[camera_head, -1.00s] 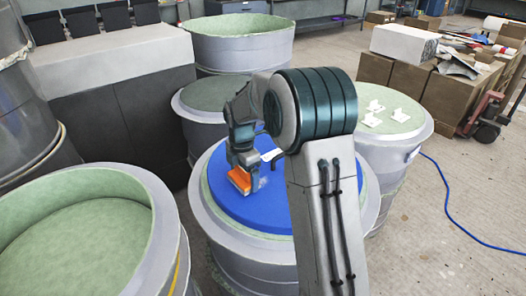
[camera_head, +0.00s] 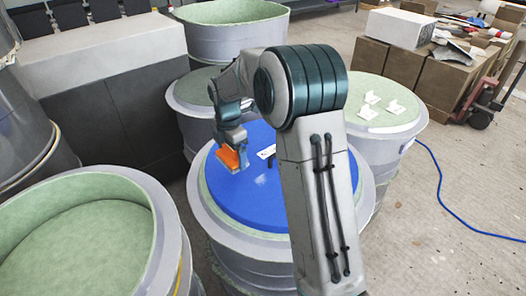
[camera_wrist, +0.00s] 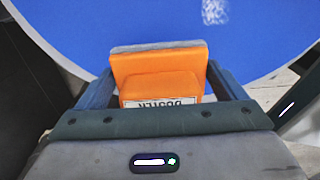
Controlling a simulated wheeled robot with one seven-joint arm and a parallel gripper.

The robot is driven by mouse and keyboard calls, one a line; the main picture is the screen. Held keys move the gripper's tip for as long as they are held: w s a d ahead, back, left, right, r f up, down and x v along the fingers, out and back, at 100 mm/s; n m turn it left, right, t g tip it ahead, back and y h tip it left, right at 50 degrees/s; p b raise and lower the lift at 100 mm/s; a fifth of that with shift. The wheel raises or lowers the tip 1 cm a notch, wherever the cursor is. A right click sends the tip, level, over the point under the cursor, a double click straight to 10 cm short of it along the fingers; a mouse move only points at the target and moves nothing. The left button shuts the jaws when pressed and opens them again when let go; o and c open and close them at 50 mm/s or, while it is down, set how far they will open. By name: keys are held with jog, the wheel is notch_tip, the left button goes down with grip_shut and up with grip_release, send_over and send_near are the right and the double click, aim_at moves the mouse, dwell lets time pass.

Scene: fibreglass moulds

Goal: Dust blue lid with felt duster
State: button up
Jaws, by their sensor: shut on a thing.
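The blue lid (camera_head: 232,196) lies flat on top of a grey round mould in the head view and fills the upper part of the wrist view (camera_wrist: 75,25). A pale dusty patch (camera_wrist: 214,11) shows on the lid at the top of the wrist view. The orange duster (camera_wrist: 160,75) has a grey felt edge and a label reading "DUSTER". My gripper (camera_wrist: 158,92) is shut on the duster, with a finger on each side. In the head view the duster (camera_head: 231,158) is over the lid's left part; I cannot tell whether the felt touches it.
A white tag and a dark handle (camera_head: 268,154) are on the lid. An open green-lined mould (camera_head: 80,235) stands at the left. A mould with white brackets (camera_head: 375,106) stands at the right. Cardboard boxes (camera_head: 415,75) and a blue hose (camera_head: 440,190) lie beyond it.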

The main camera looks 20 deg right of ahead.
jog(key=shift+r+p, duration=0.9)
jog(key=shift+r, duration=0.55)
jog(key=shift+s+d, duration=0.1)
